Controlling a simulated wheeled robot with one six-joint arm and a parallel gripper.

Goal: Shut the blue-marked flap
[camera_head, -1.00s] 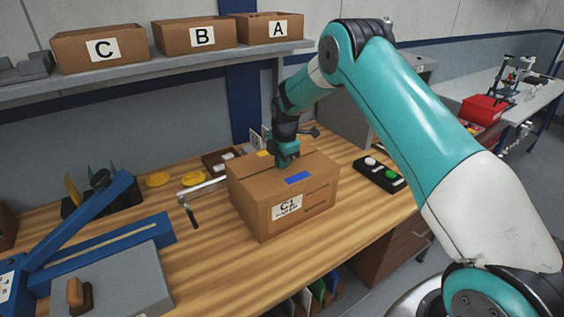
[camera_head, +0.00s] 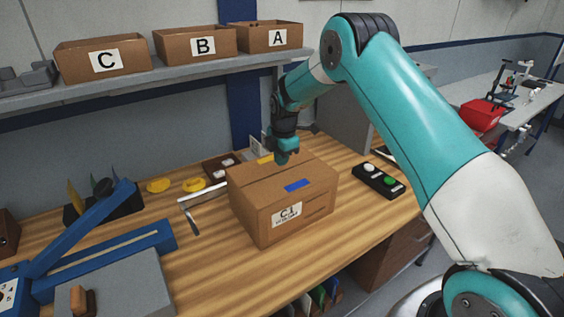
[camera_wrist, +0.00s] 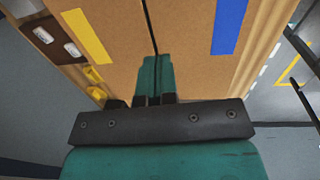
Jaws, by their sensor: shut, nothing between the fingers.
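A brown cardboard box (camera_head: 256,209) labelled C1 stands on the wooden workbench. Its top flap with the blue mark (camera_head: 297,185) lies flat, level with the other flap. A thin dark seam runs between the two flaps. In the wrist view the blue mark (camera_wrist: 229,26) is right of the seam and the yellow mark (camera_wrist: 85,36) left of it. My gripper (camera_head: 284,158) is shut and empty, over the box top near the seam. Whether it touches the box I cannot tell.
A black two-button box (camera_head: 378,181) is right of the carton. A blue lever machine (camera_head: 95,240) fills the bench's left. Bins stand on the shelf above.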

